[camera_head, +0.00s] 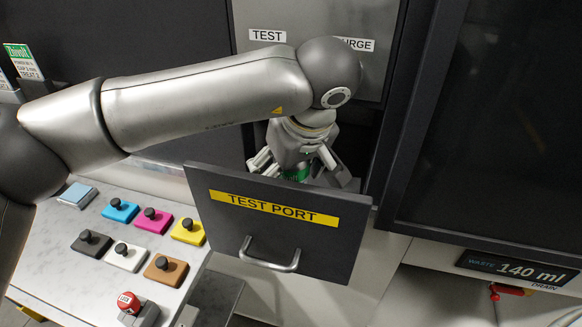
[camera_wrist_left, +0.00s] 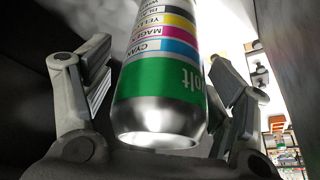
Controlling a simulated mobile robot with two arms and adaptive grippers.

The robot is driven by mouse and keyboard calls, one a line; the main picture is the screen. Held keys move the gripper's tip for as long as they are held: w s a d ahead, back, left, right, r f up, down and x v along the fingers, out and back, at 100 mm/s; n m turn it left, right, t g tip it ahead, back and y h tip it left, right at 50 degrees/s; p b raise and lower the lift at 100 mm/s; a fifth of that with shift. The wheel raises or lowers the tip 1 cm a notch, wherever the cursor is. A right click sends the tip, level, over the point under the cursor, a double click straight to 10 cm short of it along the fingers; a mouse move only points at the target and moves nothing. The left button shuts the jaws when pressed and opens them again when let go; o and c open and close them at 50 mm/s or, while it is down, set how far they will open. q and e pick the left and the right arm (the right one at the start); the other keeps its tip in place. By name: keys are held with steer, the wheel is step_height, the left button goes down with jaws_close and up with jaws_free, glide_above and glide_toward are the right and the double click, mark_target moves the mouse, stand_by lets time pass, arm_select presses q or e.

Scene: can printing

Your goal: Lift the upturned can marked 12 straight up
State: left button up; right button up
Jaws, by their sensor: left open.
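The can (camera_wrist_left: 160,85) is silver with a green band and a strip of colour labels (cyan, magenta, yellow). In the left wrist view it lies between the fingers of my left gripper (camera_wrist_left: 165,95), with dark gaps on both sides. The brand lettering on the green band is upside down in that view. No number 12 shows. In the head view my left gripper (camera_head: 297,165) is open, pointing down behind the TEST PORT panel (camera_head: 230,225). A bit of the can's green band (camera_head: 295,175) shows between its fingers; the panel hides the rest. My right gripper is not in view.
The panel's handle (camera_head: 270,256) faces the front. A grey plate (camera_head: 300,15) with TEST lettering stands behind my arm. Several coloured knobbed blocks and a red button (camera_head: 128,302) sit on the counter at left. A waste display (camera_head: 518,268) is at right.

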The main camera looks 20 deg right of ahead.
arm_select(q)
steer(key=shift+w+f, duration=0.1)
steer(key=shift+f, duration=0.1)
steer(key=c, duration=0.8)
steer(key=shift+r, duration=0.15)
steer(key=shift+r, duration=0.4)
step_height(320, 180, up, 8)
steer(key=shift+d+r+b, duration=0.1)
steer(key=shift+r+b, duration=0.15)
steer(key=shift+b, duration=0.9)
steer(key=shift+r, duration=0.3)
